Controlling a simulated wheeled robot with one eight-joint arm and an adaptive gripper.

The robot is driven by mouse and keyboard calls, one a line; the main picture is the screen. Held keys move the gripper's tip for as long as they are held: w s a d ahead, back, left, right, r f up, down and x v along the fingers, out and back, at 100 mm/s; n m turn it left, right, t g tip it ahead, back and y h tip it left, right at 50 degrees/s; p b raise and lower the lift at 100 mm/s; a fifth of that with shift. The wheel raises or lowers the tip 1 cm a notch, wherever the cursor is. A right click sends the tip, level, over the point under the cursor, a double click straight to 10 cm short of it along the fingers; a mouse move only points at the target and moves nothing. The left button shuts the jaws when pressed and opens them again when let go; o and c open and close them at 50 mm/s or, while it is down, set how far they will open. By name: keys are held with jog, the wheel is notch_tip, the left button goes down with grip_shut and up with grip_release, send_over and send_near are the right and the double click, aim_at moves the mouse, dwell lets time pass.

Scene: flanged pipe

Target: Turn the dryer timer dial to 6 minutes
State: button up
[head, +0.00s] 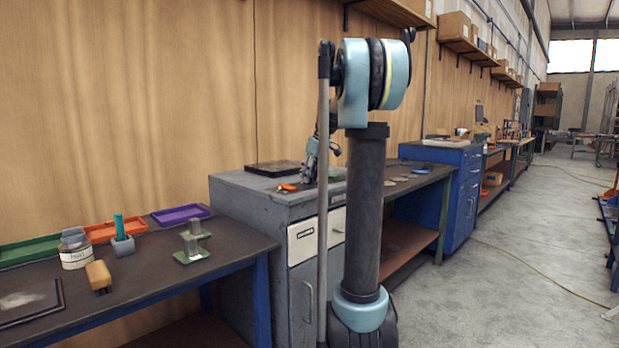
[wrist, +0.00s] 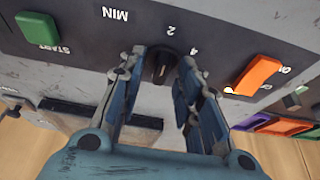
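The dryer timer dial (wrist: 161,66) is a small dark knob on a grey panel (wrist: 75,55), seen upside down in the wrist view. The marks 2 and 4 show near it, and a MIN label is to its left. I see no 6; my fingers hide part of the scale. I cannot read the setting. My gripper (wrist: 163,60) has its fingers apart, one on each side of the dial, with gaps that seem to remain. In the head view my gripper (head: 308,172) is low over the grey cabinet (head: 255,205); the dial is not visible there.
A green START button (wrist: 38,29) is left of the dial, and an orange ON switch (wrist: 258,75) is close to the right finger. In the head view a dark flat plate (head: 272,168) lies behind my gripper. A bench with trays stands at left.

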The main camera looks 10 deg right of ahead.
jog(key=shift+f, duration=0.1)
grip_shut()
dwell(0.4)
jog(key=m+h, duration=0.1)
jog(key=m, duration=0.1)
jog(key=m+h, duration=0.1)
jog(key=m, duration=0.2)
jog(key=shift+s+a+m+t, duration=0.1)
jog(key=shift+a+m+t, duration=0.1)
jog(key=shift+m+t, duration=0.15)
jog(key=m+h, duration=0.1)
jog(key=m, duration=0.1)
jog(key=m+h, duration=0.1)
jog(key=m, duration=0.2)
jog(key=shift+a, duration=0.15)
jog(key=m+h, duration=0.1)
jog(key=m, duration=0.2)
jog(key=m+g+h, duration=0.1)
jog(key=m, duration=0.2)
jog(key=shift+a+m+g, duration=0.1)
jog(key=shift+m+g, duration=0.15)
jog(key=shift+m, duration=0.1)
jog(key=m, duration=0.2)
jog(key=m+g, duration=0.1)
jog(key=m, duration=0.1)
jog(key=m+g+h, duration=0.1)
jog(key=m, duration=0.1)
jog(key=shift+w, duration=0.25)
jog(key=shift+m, duration=0.3)
